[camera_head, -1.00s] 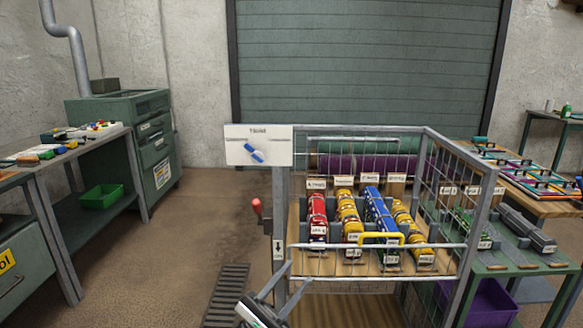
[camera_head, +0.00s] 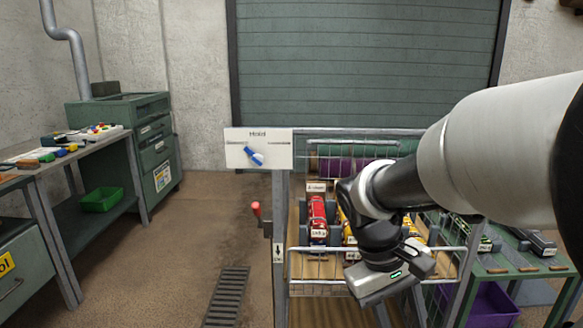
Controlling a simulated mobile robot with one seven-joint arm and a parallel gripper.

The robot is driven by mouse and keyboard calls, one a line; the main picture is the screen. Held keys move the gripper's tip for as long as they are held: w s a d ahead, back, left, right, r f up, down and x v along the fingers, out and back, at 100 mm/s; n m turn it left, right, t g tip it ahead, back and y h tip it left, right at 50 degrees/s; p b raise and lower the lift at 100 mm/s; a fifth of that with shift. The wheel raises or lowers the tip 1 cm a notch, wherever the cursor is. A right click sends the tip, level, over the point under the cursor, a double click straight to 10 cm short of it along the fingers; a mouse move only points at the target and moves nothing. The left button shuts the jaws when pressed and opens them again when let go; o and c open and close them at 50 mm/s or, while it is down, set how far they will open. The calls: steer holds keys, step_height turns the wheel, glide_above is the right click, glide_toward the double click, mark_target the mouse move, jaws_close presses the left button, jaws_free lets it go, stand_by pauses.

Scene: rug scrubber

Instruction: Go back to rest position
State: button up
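My gripper (camera_head: 400,312) hangs at the end of my arm, in front of the wire-sided cart (camera_head: 279,205). Its dark wrist and grey body, with a small green light, show at centre right. Two thin grey fingers point down, apart, with nothing seen between them. My pale arm reaches in from the right edge and covers much of the cart's right side.
The cart holds a red scrubber (camera_head: 318,218) and yellow ones (camera_head: 348,228), partly hidden. A white sign (camera_head: 258,148) and a red-knobbed lever (camera_head: 257,210) are on its left. A workbench (camera_head: 70,150) stands left. Floor between is clear, with a drain grate (camera_head: 226,295).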

steer(key=s+a+r+m+t+y, duration=0.3)
steer(key=s+a+r+t+y, duration=0.15)
steer(key=s+r+t, duration=0.2)
step_height(320, 180, up, 25)
steer(key=p, duration=2.4)
steer(key=shift+a+h+p, duration=0.15)
steer(key=shift+h+p, duration=0.2)
steer(key=shift+p, duration=0.05)
steer(key=shift+w+r+t, duration=0.1)
steer(key=shift+t, duration=0.15)
